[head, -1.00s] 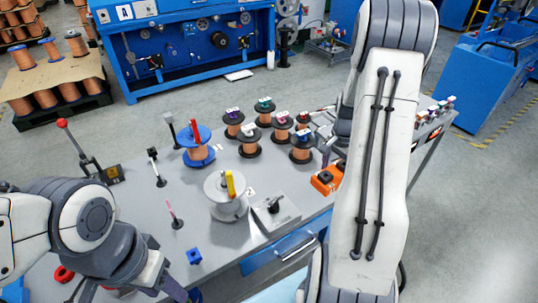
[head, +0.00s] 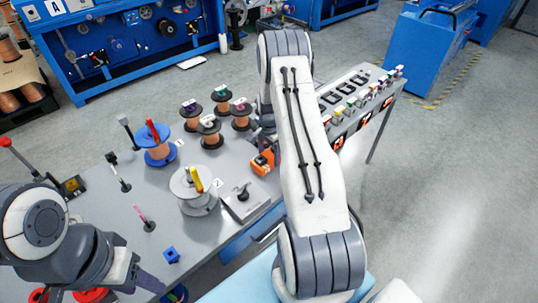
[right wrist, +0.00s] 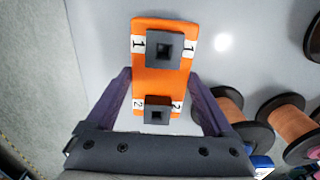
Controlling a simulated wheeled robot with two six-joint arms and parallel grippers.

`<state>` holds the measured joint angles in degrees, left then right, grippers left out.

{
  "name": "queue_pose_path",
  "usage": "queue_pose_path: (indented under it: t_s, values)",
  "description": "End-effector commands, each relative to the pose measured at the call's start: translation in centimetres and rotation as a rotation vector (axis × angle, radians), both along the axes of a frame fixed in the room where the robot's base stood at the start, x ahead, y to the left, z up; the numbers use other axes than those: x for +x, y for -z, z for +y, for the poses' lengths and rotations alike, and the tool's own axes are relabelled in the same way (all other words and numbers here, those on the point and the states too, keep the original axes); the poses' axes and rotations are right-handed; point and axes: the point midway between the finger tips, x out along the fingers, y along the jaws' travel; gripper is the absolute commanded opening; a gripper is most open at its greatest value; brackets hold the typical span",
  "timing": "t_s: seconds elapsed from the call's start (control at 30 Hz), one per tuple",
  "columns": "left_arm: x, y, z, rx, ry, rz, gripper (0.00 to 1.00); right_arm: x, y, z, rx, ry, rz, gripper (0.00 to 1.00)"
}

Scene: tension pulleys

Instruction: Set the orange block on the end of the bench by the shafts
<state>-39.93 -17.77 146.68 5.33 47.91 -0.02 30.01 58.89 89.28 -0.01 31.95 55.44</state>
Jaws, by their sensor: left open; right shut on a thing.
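The orange block (head: 263,161) is partly hidden behind my right arm in the head view. In the right wrist view the orange block (right wrist: 160,73) has two dark square sockets marked 1 and 2. My right gripper (right wrist: 158,85) is shut on it, purple fingers on its long sides. Its height above the bench is unclear. The grey bench (head: 110,207) carries upright shafts: a pink-tipped one (head: 144,219), a black-topped one (head: 119,173) and a grey-topped one (head: 130,136). My left gripper (head: 165,289), at the lower left edge, is open; its fingertips are partly cut off.
A blue-flanged spool (head: 155,145), a grey drum (head: 194,191) and a grey plate (head: 243,200) stand near the block. Several copper spools (head: 210,132) stand behind. The right end has a row of coloured pieces (head: 363,97).

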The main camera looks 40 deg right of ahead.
Motion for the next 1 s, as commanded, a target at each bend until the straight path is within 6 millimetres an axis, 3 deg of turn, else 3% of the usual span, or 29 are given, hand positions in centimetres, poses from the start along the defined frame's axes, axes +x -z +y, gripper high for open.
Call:
queue_pose_path:
  t_s: [0.5,0.53,0.8,1.0]
  values:
    - [0.0,0.1,0.0,0.0,0.0,0.0,0.5,0.0,1.6,-0.2,-0.002,0.001,-0.003,0.0]
    - [0.0,-0.1,0.0,0.0,0.0,0.0,0.5,0.0,1.5,-0.2,-0.001,0.001,-0.002,0.98]
    - [0.0,-0.2,0.0,0.0,0.0,0.0,0.5,0.0,1.3,-0.1,-0.001,0.001,-0.002,1.0]
    - [0.0,0.2,0.0,0.0,0.0,0.0,0.5,0.1,-0.8,-0.2,-0.004,0.001,-0.006,1.0]
